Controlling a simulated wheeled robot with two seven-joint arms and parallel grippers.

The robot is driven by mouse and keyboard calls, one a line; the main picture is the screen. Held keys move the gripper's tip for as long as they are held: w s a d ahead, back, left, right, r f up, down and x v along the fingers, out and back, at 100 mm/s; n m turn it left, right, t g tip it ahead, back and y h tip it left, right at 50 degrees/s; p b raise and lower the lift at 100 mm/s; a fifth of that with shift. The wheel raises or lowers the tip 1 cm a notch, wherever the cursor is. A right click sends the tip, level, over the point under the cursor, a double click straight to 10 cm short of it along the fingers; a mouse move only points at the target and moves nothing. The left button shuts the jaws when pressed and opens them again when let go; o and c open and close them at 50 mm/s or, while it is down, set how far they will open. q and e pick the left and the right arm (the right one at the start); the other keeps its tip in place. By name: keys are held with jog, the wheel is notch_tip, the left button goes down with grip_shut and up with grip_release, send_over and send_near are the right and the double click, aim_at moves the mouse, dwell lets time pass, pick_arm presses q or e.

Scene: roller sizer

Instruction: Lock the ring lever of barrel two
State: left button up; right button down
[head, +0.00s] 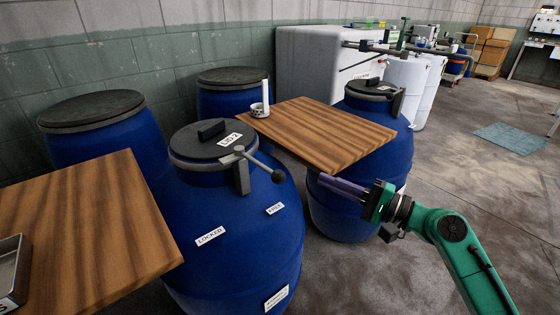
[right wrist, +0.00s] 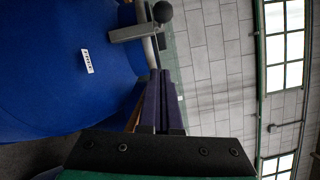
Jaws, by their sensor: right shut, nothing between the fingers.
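Barrel two (head: 232,260) is a blue drum with a dark lid (head: 195,143) marked "LID 2". Its ring lever (head: 258,164) is a grey bar with a black ball knob, sticking out to the front right on the side of the label "FREE" (head: 275,209). The label "LOCKED" (head: 210,236) is further left. My right gripper (head: 325,182) is shut and empty, to the right of the knob and apart from it. In the right wrist view, its purple fingers (right wrist: 160,85) lie together below the lever (right wrist: 135,33) and knob (right wrist: 165,12). My left gripper is not in view.
Another wooden top (head: 90,225) with a metal tray (head: 14,270) lies at left. A blue barrel (head: 350,210) stands right of barrel two, others behind. Open floor lies at right.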

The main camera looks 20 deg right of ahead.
jog(key=w+a+r+p, duration=0.1)
jog(key=w+a+p, duration=0.4)
jog(key=a, duration=0.4)
jog(key=shift+w+a+r+p, duration=0.35)
jog(key=shift+w+a+p, duration=0.05)
jog(key=shift+p, duration=0.15)
